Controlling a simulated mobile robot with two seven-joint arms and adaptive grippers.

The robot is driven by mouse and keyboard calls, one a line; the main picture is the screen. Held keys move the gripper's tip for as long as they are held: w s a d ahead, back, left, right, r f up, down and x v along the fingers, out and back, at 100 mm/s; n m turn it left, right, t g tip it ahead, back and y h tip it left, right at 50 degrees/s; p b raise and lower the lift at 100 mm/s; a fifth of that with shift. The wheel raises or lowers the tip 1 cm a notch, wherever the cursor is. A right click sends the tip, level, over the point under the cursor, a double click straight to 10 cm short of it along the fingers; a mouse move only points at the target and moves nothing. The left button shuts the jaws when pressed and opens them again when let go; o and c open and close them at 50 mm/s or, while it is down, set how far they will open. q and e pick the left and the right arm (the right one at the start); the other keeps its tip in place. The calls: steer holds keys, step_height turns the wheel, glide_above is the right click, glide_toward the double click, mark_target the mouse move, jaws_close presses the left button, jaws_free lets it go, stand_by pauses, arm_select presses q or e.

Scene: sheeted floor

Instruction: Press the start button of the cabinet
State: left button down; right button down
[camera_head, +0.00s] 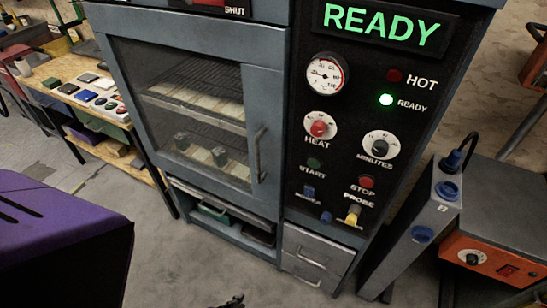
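The cabinet (275,120) is grey-blue, with a glazed door on the left and a black control panel on the right. The start button (313,163) is small, round and dark green, just above the START label and below the HEAT knob (320,126). A red stop button (366,181) is to its right. The green READY display and the green ready lamp (386,99) are lit; the HOT lamp (394,76) is dark red. A small dark tip (232,302) at the bottom edge may be my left gripper; its fingers are mostly cut off. It is well below the button. My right gripper is not in view.
A purple slotted body (65,235) fills the lower left. A workbench (85,95) with small coloured blocks stands further left. A grey post (420,230) and an orange-fronted unit (490,260) stand on the right. The floor before the cabinet looks clear.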

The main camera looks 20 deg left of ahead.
mark_target(313, 163)
arm_select(q)
steer(key=w+d+r+m+t+h+b, duration=0.1)
steer(key=w+r+m+t+h, duration=0.5)
steer(key=w+r, duration=0.85)
steer(key=w+d+r+m+h, duration=0.2)
steer(key=w+r+m+h, duration=0.1)
steer(key=r+m+h, duration=0.1)
steer(key=w+d+r+m+g+h, duration=0.1)
steer(key=w+r+m+h, duration=0.3)
steer(key=r, duration=0.5)
steer(key=shift+d+m+b, duration=0.45)
steer(key=shift+d+m, duration=0.3)
steer(key=shift+m, duration=0.45)
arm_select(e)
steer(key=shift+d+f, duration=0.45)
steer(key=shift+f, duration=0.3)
arm_select(q)
steer(key=shift+w+r, duration=0.1)
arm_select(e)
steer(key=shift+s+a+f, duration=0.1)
